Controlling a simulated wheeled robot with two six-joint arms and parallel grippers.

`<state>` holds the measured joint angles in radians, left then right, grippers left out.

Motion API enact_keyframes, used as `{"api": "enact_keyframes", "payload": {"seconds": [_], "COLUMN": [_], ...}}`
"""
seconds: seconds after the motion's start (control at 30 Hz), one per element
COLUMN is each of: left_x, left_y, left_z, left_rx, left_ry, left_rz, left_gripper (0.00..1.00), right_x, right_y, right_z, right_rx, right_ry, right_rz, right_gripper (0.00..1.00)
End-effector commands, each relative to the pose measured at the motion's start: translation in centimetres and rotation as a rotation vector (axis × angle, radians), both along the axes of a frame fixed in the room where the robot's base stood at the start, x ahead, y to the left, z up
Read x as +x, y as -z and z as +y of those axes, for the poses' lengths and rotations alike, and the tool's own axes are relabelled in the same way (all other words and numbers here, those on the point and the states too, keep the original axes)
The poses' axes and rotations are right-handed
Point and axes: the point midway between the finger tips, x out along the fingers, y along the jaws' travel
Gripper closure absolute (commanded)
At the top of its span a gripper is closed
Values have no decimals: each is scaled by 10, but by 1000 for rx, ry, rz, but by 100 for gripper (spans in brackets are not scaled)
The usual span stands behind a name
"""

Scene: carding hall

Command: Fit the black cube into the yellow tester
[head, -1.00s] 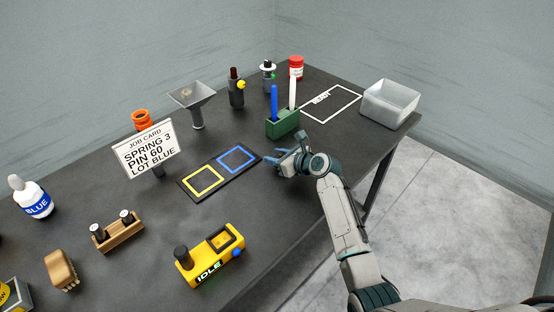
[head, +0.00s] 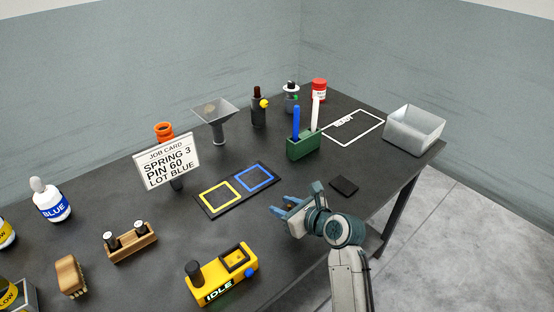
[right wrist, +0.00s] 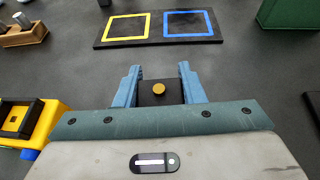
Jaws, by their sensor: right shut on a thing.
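The yellow tester (head: 208,292) stands at the front of the table in the head view, with a square opening (head: 237,258), a dark post, a blue button and the word IDLE. Its edge also shows at the left of the right wrist view (right wrist: 46,122). My right gripper (head: 279,206) is above the table, right of and behind the tester. In the right wrist view, its blue fingers (right wrist: 159,72) are shut on the black cube (right wrist: 147,99), which has a round brass knob. In the head view the cube is mostly hidden by the gripper. My left gripper is not in view.
A black board (head: 207,211) with yellow and blue squares lies beyond the gripper. A dark flat square (head: 344,186) lies to its right. A green holder (head: 304,149), job card (head: 167,166), wooden rack (head: 133,249) and metal bin (head: 414,131) stand around. Bare table separates gripper and tester.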

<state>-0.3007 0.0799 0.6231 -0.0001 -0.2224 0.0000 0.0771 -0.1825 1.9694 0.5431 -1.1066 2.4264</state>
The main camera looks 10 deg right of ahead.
Motion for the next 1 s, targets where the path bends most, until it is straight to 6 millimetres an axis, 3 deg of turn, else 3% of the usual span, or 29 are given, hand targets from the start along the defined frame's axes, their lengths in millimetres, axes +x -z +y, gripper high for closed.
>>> {"api": "enact_keyframes", "payload": {"seconds": [0.17,0.6,0.77,1.0], "left_x": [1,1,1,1], "left_y": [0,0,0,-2], "left_z": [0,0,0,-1], "left_rx": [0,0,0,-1], "left_ry": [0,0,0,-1], "left_rz": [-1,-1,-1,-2], "left_gripper": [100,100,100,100], "right_x": [-5,-31,-37,-41], "right_y": [-6,-55,-63,-63], "right_z": [-12,-106,-120,-120], "right_rx": [-3,0,-1,-3], "right_ry": [68,562,633,629], "right_rz": [-3,-4,-1,2], "right_gripper": [86,86,86,86]}}
